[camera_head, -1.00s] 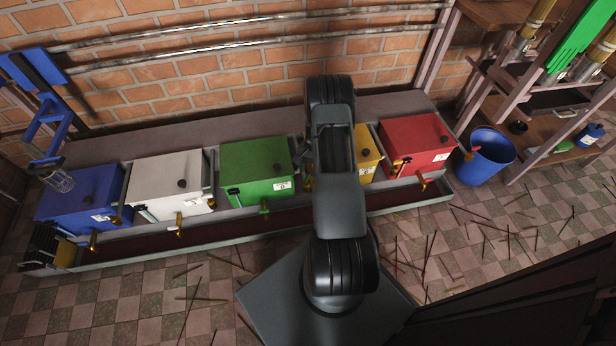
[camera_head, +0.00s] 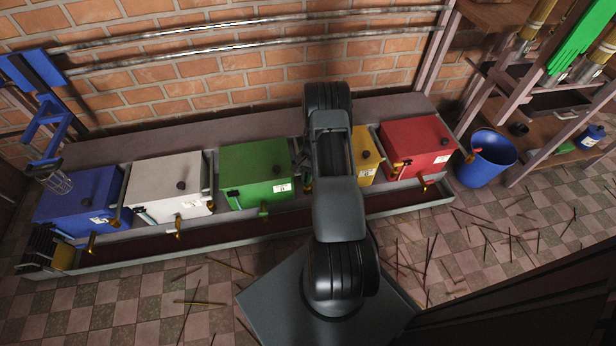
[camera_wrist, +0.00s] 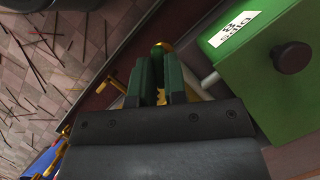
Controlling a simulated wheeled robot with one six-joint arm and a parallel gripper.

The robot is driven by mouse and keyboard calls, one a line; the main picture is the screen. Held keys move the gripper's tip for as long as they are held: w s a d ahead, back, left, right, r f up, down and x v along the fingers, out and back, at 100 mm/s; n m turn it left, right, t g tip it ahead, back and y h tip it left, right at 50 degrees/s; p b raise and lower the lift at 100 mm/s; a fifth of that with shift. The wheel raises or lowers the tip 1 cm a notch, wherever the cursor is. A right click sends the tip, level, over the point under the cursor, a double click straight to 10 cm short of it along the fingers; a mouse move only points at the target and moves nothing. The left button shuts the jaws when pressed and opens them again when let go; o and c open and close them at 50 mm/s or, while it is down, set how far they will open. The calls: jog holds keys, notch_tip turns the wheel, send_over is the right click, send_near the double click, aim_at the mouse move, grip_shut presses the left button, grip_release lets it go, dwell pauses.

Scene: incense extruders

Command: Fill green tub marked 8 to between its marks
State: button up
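The green tub (camera_head: 255,172) stands in the middle of the row in the head view, with a dark knob and a white label. In the wrist view the green tub (camera_wrist: 265,85) fills the right side, and its label (camera_wrist: 236,28) is turned and hard to read. My gripper (camera_wrist: 161,62) is beside the tub's label end. Its green-lined fingers stand apart, with brass-coloured parts (camera_wrist: 160,46) showing at and between the tips. I cannot tell whether they touch. The fill level and marks are not readable.
A white tub (camera_head: 168,187) and a blue tub (camera_head: 78,198) stand to the left. A partly hidden yellow tub (camera_head: 364,165) and a red tub (camera_head: 415,145) stand to the right. A trough edge (camera_head: 150,256) runs in front. A blue bucket (camera_head: 488,160) stands beyond; sticks litter the floor.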

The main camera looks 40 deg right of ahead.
grip_shut()
jog(key=shift+s+d+m, duration=0.1)
jog(key=shift+s+m, duration=0.05)
jog(key=shift+m, duration=0.55)
jog(key=m+t+p, duration=0.1)
jog(key=m+t, duration=0.1)
jog(key=m, duration=0.2)
jog(key=shift+y, duration=0.3)
jog(key=shift+o, duration=1.5)
grip_release()
jog(key=shift+s, duration=0.1)
jog(key=o, duration=0.3)
